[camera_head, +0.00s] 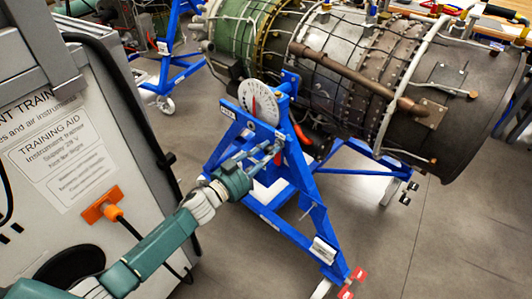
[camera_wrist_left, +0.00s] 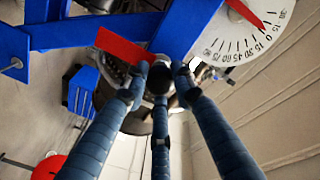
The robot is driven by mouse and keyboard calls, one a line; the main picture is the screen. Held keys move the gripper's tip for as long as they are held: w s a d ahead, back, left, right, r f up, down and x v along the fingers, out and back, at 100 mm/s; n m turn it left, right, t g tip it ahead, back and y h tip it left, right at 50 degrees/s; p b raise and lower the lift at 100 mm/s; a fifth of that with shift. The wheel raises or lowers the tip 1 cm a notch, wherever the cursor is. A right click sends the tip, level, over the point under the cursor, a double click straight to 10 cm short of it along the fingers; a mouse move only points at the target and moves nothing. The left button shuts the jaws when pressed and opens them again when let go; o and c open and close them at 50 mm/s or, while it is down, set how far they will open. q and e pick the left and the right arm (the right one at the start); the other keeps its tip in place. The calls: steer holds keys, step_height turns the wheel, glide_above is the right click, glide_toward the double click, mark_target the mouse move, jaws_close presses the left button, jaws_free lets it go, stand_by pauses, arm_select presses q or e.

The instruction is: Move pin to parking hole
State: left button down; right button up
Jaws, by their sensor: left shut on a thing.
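My left gripper (camera_head: 275,148) reaches from the left to the blue turbine stand (camera_head: 310,205), just below the white dial. In the left wrist view its three fingers (camera_wrist_left: 159,82) close together around a dark round end, which looks like the pin (camera_wrist_left: 159,76). A red strip (camera_wrist_left: 124,47) sits beside the fingertips, against the blue frame (camera_wrist_left: 187,25). The fingers hide most of the pin, so I cannot tell how deep it sits in the stand. I cannot make out the parking hole. My right gripper is not in view.
The white dial (camera_head: 258,101) with a red pointer is just above my gripper. The turbine engine (camera_head: 380,75) rests on the stand behind. A grey training cabinet (camera_head: 60,150) with an orange plug (camera_head: 103,205) stands at left. The floor at lower right (camera_head: 440,240) is clear.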

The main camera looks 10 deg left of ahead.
arm_select(q)
steer(key=shift+w+r, duration=0.15)
steer(key=shift+r, duration=0.2)
steer(key=c, duration=1.8)
jaws_free()
steer(key=shift+d, duration=0.1)
steer(key=o, duration=0.4)
steer(key=shift+w+d, duration=0.1)
steer(key=shift+w, duration=0.05)
steer(key=shift+o, duration=0.2)
steer(key=shift+w+d+f, duration=0.2)
steer(key=shift+w+f, duration=0.05)
steer(key=shift+f, duration=0.1)
steer(key=shift+o, duration=0.5)
steer(key=shift+s, duration=0.1)
steer(key=shift+o, duration=0.4)
steer(key=shift+s+a, duration=0.15)
steer(key=shift+a, duration=0.05)
